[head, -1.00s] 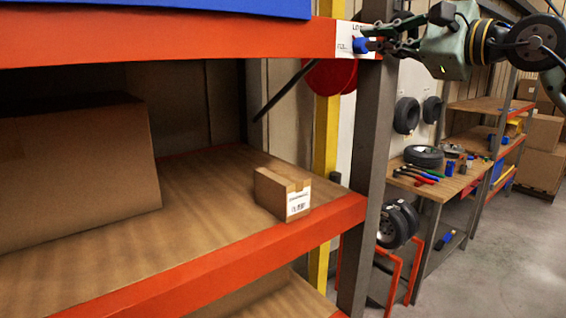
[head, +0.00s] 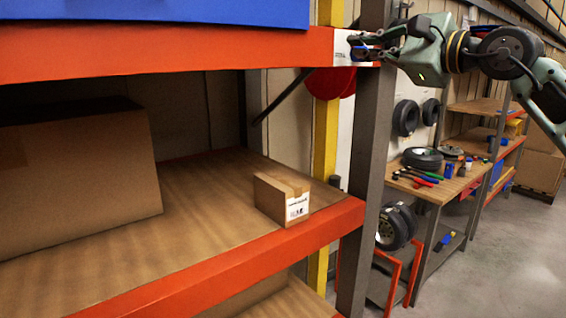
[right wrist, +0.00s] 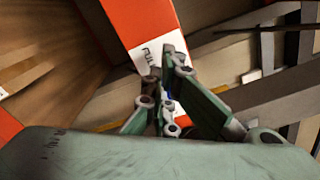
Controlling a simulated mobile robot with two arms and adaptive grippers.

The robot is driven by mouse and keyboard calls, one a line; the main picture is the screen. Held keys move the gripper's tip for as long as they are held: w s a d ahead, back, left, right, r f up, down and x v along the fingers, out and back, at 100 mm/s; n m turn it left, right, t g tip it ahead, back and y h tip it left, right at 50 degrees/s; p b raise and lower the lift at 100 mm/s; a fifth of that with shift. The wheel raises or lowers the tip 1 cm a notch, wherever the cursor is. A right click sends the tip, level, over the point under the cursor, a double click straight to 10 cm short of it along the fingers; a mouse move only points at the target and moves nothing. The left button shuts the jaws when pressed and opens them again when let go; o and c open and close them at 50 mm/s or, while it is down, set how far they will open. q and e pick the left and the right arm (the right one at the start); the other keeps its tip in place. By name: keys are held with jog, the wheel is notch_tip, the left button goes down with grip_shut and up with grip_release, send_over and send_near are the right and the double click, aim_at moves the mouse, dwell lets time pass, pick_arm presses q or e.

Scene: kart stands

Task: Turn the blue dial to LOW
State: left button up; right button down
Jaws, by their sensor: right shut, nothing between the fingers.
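The blue dial (head: 357,48) sits on a white label plate (head: 342,47) at the right end of the upper orange shelf beam. My right gripper (head: 364,47) is at the dial and partly covers it, with its fingers closed together. I cannot tell whether the fingers touch the dial. In the right wrist view, the closed fingers (right wrist: 168,68) lie over the white plate (right wrist: 150,55), where the letters "FULL" partly show. Only a sliver of blue shows between the finger links there. The dial's pointing direction is hidden. My left gripper is not in view.
A grey rack post (head: 369,160) stands just right of the plate. A blue bin (head: 150,14) rests on the upper beam. A small carton (head: 282,199) and a large carton (head: 80,165) sit on the shelf below. A workbench (head: 430,187) with tools stands behind at right.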

jog(key=shift+w+d+f+p, duration=0.2)
jog(key=shift+w+d+p, duration=0.1)
jog(key=shift+w+d, duration=0.05)
dwell(0.6)
jog(key=shift+r, duration=0.2)
jog(key=shift+d+r+p, duration=0.2)
jog(key=shift+r+p, duration=0.25)
jog(key=shift+p, duration=0.05)
jog(key=shift+w+d+r, duration=0.15)
jog(key=shift+w+r, duration=0.05)
jog(key=shift+p, duration=0.3)
jog(key=shift+r, duration=0.1)
dwell(0.3)
jog(key=b+v, duration=0.2)
jog(key=v, duration=0.3)
jog(key=shift+s+d+r, duration=0.1)
jog(key=shift+s+r, duration=0.05)
jog(key=shift+s, duration=0.1)
